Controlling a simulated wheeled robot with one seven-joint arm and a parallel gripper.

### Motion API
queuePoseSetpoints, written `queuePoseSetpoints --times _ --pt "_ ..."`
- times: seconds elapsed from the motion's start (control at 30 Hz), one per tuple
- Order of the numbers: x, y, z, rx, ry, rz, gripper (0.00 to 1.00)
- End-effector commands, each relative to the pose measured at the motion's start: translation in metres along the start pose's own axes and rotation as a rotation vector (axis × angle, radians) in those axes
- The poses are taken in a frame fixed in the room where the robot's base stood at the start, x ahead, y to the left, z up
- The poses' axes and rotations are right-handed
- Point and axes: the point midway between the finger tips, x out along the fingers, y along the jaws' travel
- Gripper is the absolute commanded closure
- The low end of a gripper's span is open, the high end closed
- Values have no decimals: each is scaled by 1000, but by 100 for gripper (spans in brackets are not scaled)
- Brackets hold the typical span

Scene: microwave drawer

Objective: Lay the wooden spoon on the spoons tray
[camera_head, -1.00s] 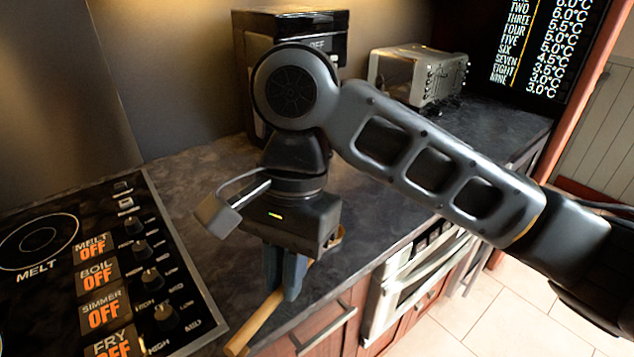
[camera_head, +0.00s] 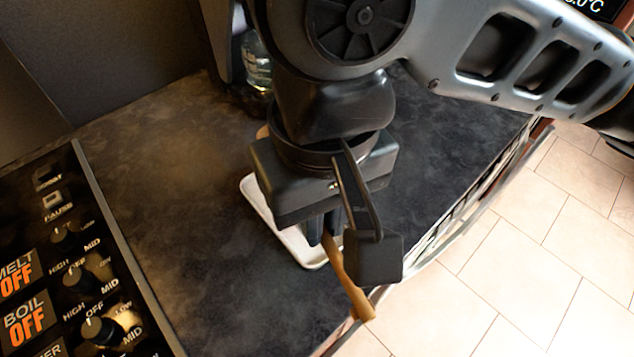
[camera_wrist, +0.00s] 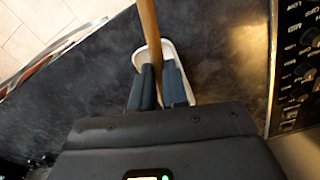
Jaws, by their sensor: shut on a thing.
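The wooden spoon (camera_head: 347,284) is in my gripper (camera_head: 325,238), with its handle sticking out toward the counter's front edge. The handle also shows between the fingers in the wrist view (camera_wrist: 150,35). My gripper in the wrist view (camera_wrist: 160,75) is shut on the spoon. The white spoons tray (camera_head: 255,200) lies on the dark counter below my gripper, partly hidden by it. The tray's rim shows around the fingers in the wrist view (camera_wrist: 169,48). I cannot tell whether the spoon touches the tray.
The cooktop with its knobs (camera_head: 95,275) is at the left. A glass jar (camera_head: 257,65) stands behind my arm at the back. The dark counter (camera_head: 170,190) is clear between cooktop and tray. The tiled floor (camera_head: 500,250) lies beyond the counter's front edge.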

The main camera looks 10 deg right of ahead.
Motion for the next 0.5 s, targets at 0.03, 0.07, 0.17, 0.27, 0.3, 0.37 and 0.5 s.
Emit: queuePoseSetpoints --times 0.03,0.07,0.17,0.27,0.3,0.37,0.5 --pt "0 0 0 1 0 0 100" --pt "0 0 0 1 0 0 100" --pt "0 0 0 2 0 0 100" --pt "-2 0 0 3 0 -1 100" --pt "-3 0 0 3 -1 -1 100" --pt "-5 0 -1 3 0 -1 100" --pt "11 0 -1 4 1 0 100"
